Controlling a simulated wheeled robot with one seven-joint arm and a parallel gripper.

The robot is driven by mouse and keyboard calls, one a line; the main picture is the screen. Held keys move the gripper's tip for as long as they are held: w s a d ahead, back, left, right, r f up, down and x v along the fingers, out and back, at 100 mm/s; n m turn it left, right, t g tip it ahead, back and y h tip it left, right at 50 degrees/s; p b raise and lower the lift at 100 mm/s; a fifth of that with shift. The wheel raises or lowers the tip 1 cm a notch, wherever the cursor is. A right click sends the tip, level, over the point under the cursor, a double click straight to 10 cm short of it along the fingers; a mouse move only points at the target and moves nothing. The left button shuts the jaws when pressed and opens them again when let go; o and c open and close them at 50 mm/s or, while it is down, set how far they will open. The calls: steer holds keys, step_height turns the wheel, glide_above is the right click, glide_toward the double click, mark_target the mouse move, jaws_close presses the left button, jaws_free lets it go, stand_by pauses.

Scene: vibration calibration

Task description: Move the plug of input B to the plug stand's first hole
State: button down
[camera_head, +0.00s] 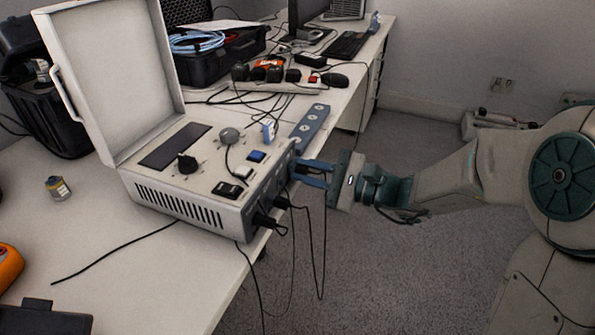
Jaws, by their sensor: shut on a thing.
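My gripper (301,171) is at the right-hand front panel of the calibration box (190,208), its two blue fingers pointing left. It is shut on a small dark plug, mostly hidden between the fingers; I cannot tell whether the plug still sits in its socket. Two other black plugs (263,219) and (282,203) sit in the front panel with cables hanging down. The input labels are too small to read. The plug stand (313,121), a blue-grey strip with several round holes, lies on the table just behind the box, and its visible holes look empty.
The box's lid (112,75) stands open at the left. Thin black cables (323,250) hang over the table's front edge below my gripper. A power strip with black plugs (275,75) and a black case (215,62) lie behind.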

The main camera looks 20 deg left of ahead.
steer(key=shift+n+b, duration=2)
steer(key=shift+b, duration=1)
stand_by(0.4)
steer(key=shift+n+b, duration=1.9)
steer(key=shift+b, duration=0.95)
stand_by(0.4)
steer(key=shift+n, duration=1.4)
steer(key=shift+n, duration=1)
